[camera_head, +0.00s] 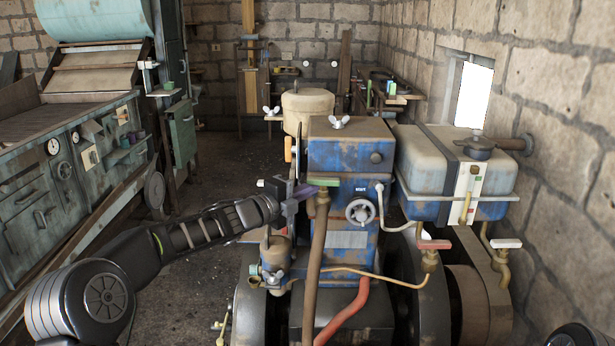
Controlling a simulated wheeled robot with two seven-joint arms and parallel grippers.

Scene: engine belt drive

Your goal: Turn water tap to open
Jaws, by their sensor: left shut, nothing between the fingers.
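A tap with a flat green handle (323,182) sits on top of a brown hose at the front of the blue engine (350,150); I take it for the water tap. Its handle lies crosswise, pointing left and right. My left gripper (303,191) is shut and empty, with its purplish fingertips at the left end of the green handle. I cannot tell whether they touch it. My right gripper is not in view.
A small handwheel (360,211) is on the engine's front. A grey and blue tank (425,165) stands to the right, by the stone wall. A small metal cup-like part (275,252) is below my left gripper. A green workbench (60,180) is at the left, with open floor between.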

